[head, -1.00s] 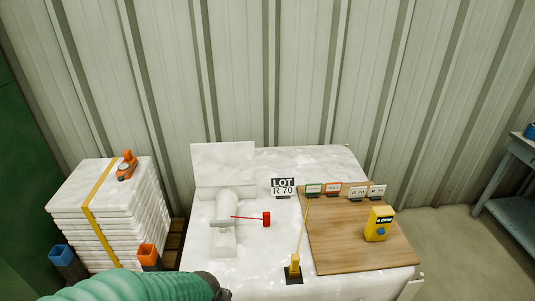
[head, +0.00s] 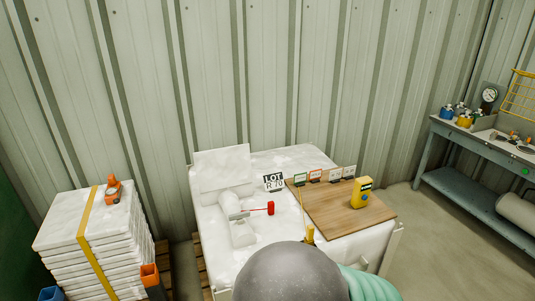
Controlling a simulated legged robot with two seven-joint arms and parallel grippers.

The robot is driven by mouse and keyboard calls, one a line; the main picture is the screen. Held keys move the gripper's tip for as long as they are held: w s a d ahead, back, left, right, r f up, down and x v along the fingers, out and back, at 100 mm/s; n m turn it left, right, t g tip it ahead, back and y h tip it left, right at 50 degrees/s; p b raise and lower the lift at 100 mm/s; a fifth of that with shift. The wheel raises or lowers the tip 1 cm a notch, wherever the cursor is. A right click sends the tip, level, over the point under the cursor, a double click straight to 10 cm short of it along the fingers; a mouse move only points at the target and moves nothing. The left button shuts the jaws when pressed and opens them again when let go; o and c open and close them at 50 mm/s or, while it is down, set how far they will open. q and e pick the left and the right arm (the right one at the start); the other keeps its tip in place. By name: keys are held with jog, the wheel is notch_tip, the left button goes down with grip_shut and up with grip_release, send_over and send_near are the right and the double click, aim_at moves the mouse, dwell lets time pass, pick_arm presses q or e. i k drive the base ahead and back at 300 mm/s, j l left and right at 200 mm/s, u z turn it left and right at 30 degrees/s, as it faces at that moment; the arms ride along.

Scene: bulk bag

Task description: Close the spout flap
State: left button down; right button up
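The white bulk bag (head: 290,160) stands against the wall, its top facing up. A white square flap (head: 222,168) stands raised at the back left of its top. In front of it the white spout (head: 238,232) lies along the top, with a grey piece (head: 239,216) across it. A red cord runs from there to a red tag (head: 271,208). The flap is apart from the spout's front end. Neither gripper shows. A grey rounded part and a teal sleeve of my arm cover the bag's front edge.
A wooden board (head: 340,210) on the bag's right holds a yellow device (head: 362,193) and small signs. A strapped white stack (head: 90,240) is at left, a workbench (head: 480,150) at right.

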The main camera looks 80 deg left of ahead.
aim_at(219, 168)
jog(key=k+j+z, duration=0.3)
jog(key=k, duration=0.25)
jog(key=k+z, duration=0.25)
jog(key=k, duration=0.3)
jog(key=k+j+u, duration=0.35)
jog(key=j, duration=0.3)
jog(key=k+j+u, duration=0.15)
jog(key=j, duration=0.2)
jog(key=k+j+u, duration=0.2)
jog(key=j, duration=0.2)
jog(key=k+j+u, duration=0.15)
jog(key=j, duration=0.25)
jog(key=i+j+u, duration=0.1)
jog(key=i, duration=0.35)
